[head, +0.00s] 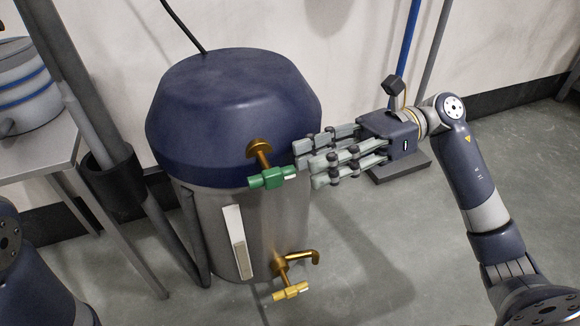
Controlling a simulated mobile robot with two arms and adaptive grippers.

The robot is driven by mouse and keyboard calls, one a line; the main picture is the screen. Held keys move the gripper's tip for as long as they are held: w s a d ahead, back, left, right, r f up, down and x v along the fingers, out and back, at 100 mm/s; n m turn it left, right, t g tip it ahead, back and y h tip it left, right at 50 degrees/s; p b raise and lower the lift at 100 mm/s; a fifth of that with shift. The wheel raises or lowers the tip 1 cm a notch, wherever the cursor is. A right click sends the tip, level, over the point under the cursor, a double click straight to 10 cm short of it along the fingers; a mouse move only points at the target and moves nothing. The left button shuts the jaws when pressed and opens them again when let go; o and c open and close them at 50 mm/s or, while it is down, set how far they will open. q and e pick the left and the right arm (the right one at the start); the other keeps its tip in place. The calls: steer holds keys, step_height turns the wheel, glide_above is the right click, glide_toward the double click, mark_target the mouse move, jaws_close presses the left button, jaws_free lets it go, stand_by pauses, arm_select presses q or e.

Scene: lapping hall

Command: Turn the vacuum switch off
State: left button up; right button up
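A drum-shaped vacuum with a dark blue lid (235,105) and a steel body stands on the floor left of centre. A pale upright plate (234,240), which looks like the switch, is on its front. I cannot tell its setting. A brass fitting with a green handle (268,178) juts out below the lid. A brass tap with a yellow handle (290,291) is near the base. My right gripper (309,163) is to the right of the green handle, its fingers straight, apart and empty, pointing left. The fingertips are close to the vacuum; contact is unclear. My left gripper is out of view.
A grey table (45,150) with a striped pot (24,85) stands at the left. A grey hose or pole (75,110) runs down beside the vacuum. A blue pole (408,45) leans at the wall. Open floor (400,260) lies right of the vacuum.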

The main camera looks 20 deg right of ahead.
steer(key=d, duration=0.5)
steer(key=shift+w+d+r, duration=0.15)
steer(key=shift+d+r, duration=0.05)
steer(key=shift+r, duration=0.05)
